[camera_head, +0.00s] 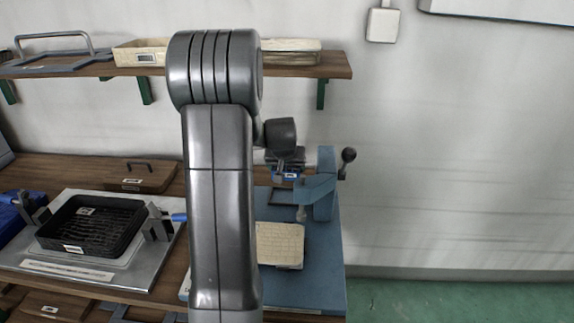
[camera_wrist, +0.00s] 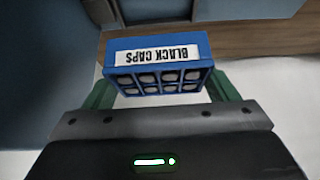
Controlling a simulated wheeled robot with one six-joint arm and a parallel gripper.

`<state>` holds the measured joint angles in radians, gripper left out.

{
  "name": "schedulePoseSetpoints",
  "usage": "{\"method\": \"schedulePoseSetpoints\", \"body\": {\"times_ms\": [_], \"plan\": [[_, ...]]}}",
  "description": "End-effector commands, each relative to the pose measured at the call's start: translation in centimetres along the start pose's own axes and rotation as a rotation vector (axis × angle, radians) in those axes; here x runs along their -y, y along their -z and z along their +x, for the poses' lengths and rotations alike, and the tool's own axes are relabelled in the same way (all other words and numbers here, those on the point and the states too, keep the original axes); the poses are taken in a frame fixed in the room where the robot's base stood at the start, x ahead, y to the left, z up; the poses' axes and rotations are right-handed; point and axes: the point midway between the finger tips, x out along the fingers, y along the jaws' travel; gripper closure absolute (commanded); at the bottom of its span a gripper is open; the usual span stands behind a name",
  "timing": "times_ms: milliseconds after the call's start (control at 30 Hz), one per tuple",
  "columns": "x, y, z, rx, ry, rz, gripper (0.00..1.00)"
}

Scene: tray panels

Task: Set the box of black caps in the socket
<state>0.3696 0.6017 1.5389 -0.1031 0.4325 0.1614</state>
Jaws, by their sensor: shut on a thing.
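The box of black caps (camera_wrist: 200,45) is small and blue, with a white "BLACK CAPS" label that reads upside down in the wrist view. Its cells show round grey-white pieces. My gripper (camera_wrist: 165,92) is shut on it, with a green finger at each side. In the head view the box (camera_head: 290,176) is a small blue patch below my wrist, beside the blue press (camera_head: 325,185). A dark rectangular frame (camera_head: 284,195) lies on the blue base below; I cannot tell whether it is the socket. My arm hides part of this area.
A cream gridded tray (camera_head: 280,244) lies on the blue base in front of the press. A black tray (camera_head: 92,225) sits in a clamped metal fixture at left. A wooden lid with a handle (camera_head: 137,178) lies behind it. A shelf (camera_head: 330,66) runs above.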

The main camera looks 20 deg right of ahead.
Motion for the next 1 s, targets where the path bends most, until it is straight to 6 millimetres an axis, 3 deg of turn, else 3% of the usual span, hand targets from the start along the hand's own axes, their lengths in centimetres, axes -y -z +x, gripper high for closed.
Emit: {"method": "schedulePoseSetpoints", "body": {"times_ms": [700,1000], "plan": [[0.0,-4.1,6.3,0.001,0.000,-0.001,0.47],[0.0,-4.6,7.2,0.000,0.000,-0.001,0.47]]}}
